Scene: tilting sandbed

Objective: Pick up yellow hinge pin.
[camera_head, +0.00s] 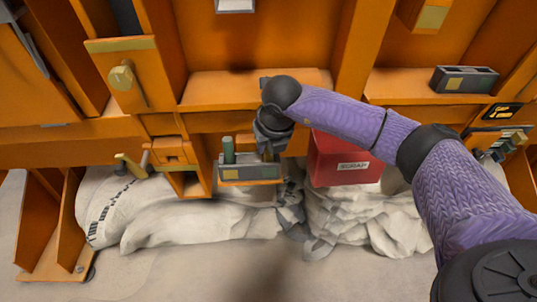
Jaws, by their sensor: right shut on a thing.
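My right gripper (268,147) reaches down over the right part of a small grey holder (250,173) with a yellow label. It is shut on a thin yellowish piece, which I take to be the yellow hinge pin; the fingers hide most of it. I cannot tell whether its lower end is still in the holder. A green pin (228,150) stands upright in the left part of the holder, beside my gripper. My left gripper is not in view.
A red scrap bin (345,160) stands right of the holder, close under my right forearm. White sacks (180,215) lie below. A yellow-handled piece (130,167) is at the left. Orange frame panels (255,88) rise behind. A grey two-slot box (464,79) sits upper right.

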